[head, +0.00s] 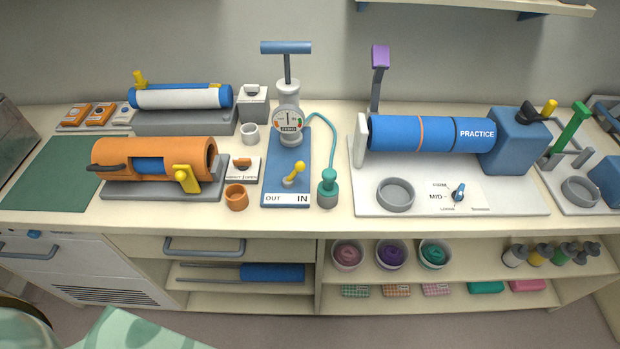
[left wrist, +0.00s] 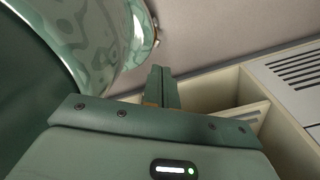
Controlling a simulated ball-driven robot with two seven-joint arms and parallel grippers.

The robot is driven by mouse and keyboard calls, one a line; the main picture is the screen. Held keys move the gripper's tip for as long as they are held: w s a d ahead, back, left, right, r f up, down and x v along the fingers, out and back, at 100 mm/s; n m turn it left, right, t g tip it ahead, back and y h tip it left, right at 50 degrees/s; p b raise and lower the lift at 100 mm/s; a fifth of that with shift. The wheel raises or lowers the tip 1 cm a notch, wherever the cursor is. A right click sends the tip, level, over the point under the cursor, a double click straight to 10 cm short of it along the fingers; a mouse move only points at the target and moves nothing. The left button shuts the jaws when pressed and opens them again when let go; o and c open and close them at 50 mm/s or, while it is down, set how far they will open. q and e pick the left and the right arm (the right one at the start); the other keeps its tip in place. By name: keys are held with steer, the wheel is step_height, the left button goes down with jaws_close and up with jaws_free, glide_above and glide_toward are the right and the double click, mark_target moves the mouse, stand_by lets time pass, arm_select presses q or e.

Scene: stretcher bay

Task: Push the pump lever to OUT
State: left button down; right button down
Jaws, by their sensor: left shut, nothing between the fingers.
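The pump (head: 290,100) stands upright on a blue base plate (head: 272,170) near the middle of the counter in the head view. It has a blue T-handle and a round gauge. Its small lever (head: 294,173) has a yellow knob and leans right, towards the IN end of the white OUT/IN label (head: 287,199). My left gripper (left wrist: 163,74) shows in the left wrist view, shut and empty, with a shelf compartment behind it. It is away from the lever, and its fingers do not show in the head view. My right gripper is in neither view.
An orange cylinder (head: 125,155) and a small orange cup (head: 236,196) stand left of the pump. A teal bulb (head: 328,188) on a hose stands close on its right. A white board (head: 500,198) with a blue PRACTICE cylinder lies further right. The counter's front strip is clear.

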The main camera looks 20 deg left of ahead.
arm_select(q)
steer(key=w+d+r+m+t+y+p, duration=0.1)
steer(key=w+r+m+t, duration=0.15)
steer(key=w+r, duration=0.65)
steer(key=w+d+r+m+t, duration=0.1)
steer(key=w+r+m+t, duration=0.2)
steer(key=w, duration=0.9)
steer(key=w+a+r+m+t+y, duration=0.15)
steer(key=w+r, duration=0.25)
steer(key=r, duration=0.5)
steer(key=w+a+r+n+t+y+p, duration=0.15)
steer(key=w+r, duration=0.25)
steer(key=r, duration=0.4)
steer(key=w+a+r+m+t+y, duration=0.15)
steer(key=w+r, duration=0.25)
steer(key=r, duration=0.5)
steer(key=w+d+r+m+t+h, duration=0.2)
steer(key=w+d+m+t+h, duration=0.1)
steer(key=d+m, duration=0.2)
steer(key=w+d+r+m+t+h, duration=0.2)
steer(key=w+d+m+t+h, duration=0.1)
steer(key=d+m, duration=0.3)
steer(key=shift+w+d+r, duration=0.15)
steer(key=shift+d+r, duration=0.05)
steer(key=shift+d, duration=0.6)
